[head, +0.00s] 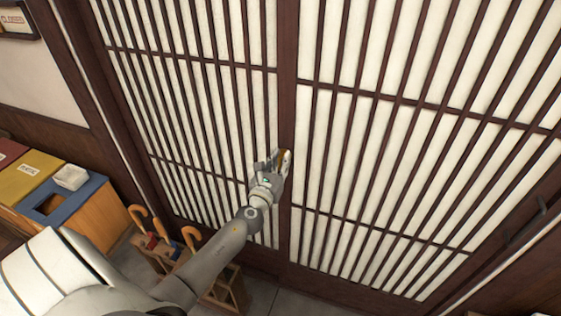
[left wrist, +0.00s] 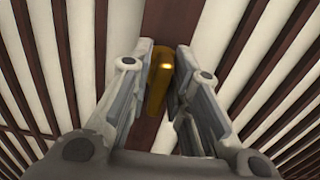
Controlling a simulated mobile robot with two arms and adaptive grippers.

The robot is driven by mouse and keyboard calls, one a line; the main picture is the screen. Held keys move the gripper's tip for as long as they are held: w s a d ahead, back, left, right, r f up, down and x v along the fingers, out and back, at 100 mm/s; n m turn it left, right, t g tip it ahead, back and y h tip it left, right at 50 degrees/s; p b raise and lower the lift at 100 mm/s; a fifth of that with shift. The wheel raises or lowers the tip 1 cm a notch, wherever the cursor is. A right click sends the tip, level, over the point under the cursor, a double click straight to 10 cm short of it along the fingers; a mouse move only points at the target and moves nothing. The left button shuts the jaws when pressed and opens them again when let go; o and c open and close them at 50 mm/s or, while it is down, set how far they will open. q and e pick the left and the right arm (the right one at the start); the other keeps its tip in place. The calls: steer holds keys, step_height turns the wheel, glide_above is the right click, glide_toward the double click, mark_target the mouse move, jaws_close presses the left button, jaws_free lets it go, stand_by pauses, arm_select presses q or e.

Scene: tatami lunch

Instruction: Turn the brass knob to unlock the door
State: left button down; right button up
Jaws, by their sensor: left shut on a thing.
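The brass knob (left wrist: 160,80) is in the left wrist view, an upright golden bar on the dark wooden stile of the door. In the head view a small part of the knob (head: 284,155) shows by my fingertips. My left gripper (head: 276,160) reaches the door's middle stile. In the left wrist view its two fingers (left wrist: 161,75) stand on either side of the knob, shut on it. The sliding lattice door (head: 350,130) has dark slats over pale panels, and its two panels look closed. My right gripper is in neither view.
Below left of the door stands a wooden umbrella rack (head: 230,290) with curved orange handles. Further left is a wooden cabinet (head: 85,222) with coloured red, yellow and blue tops. A framed sign (head: 15,18) hangs on the left wall. The floor by the door's right part looks clear.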

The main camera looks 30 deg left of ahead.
arm_select(q)
steer(key=n+b, duration=0.1)
steer(key=n, duration=0.3)
steer(key=shift+a+f+b, duration=0.1)
steer(key=shift+b, duration=0.3)
steer(key=n+b, duration=0.1)
steer(key=n, duration=0.3)
steer(key=shift+a+n, duration=0.1)
steer(key=shift+n, duration=0.3)
steer(key=n+b, duration=0.1)
steer(key=n, duration=0.3)
steer(key=shift+f, duration=0.15)
steer(key=shift+s+n+b, duration=0.1)
steer(key=shift+n+b, duration=0.3)
steer(key=shift+n, duration=2)
steer(key=c, duration=1.5)
jaws_free()
